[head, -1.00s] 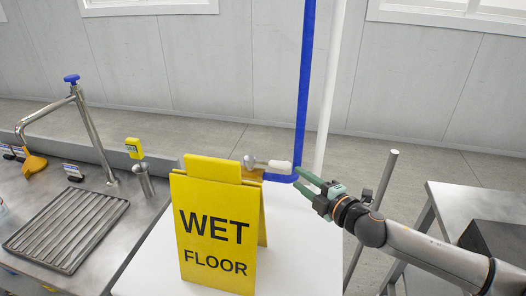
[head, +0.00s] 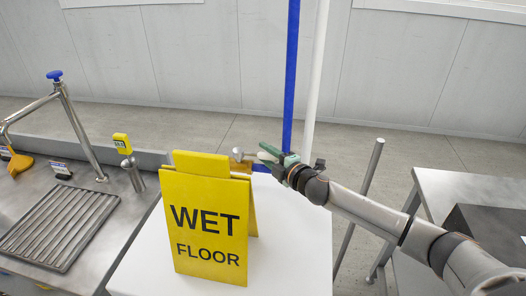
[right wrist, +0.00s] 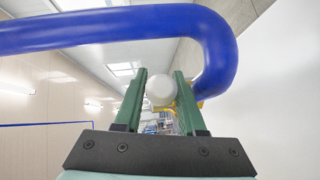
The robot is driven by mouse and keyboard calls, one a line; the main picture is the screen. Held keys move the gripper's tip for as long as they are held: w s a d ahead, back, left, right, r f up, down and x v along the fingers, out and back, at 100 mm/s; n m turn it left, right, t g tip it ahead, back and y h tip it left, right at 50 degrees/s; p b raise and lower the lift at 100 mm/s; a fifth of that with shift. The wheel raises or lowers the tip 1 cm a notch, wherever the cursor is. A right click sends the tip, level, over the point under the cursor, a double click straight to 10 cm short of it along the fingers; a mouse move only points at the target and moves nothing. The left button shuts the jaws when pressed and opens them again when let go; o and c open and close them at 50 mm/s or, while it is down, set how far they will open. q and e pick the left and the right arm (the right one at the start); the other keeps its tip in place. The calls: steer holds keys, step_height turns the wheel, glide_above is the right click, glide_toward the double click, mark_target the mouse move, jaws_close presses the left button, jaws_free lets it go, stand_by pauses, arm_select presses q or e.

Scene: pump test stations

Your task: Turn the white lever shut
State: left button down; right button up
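The white lever (head: 250,156) shows in the head view just behind the top right of the yellow sign, pointing right from a small metal valve fitting (head: 238,154). The sign hides most of the fitting's lower part. My right gripper (head: 268,154) is at the lever's free end, its green fingers partly covering it. In the right wrist view the lever's rounded white end (right wrist: 160,82) shows between my two green fingers (right wrist: 160,95), which stand apart. I cannot tell whether either finger touches it. My left gripper is not in view.
A yellow wet-floor sign (head: 205,225) stands on the white table (head: 295,240) in front of the valve. A blue pipe (head: 291,75) rises behind and its bend (right wrist: 215,40) arches close over my right fingers. A white pipe (head: 316,75) stands beside it.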

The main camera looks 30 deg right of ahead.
steer(key=shift+w+a+f, duration=0.15)
steer(key=shift+w, duration=0.65)
jaws_close()
stand_by(1.0)
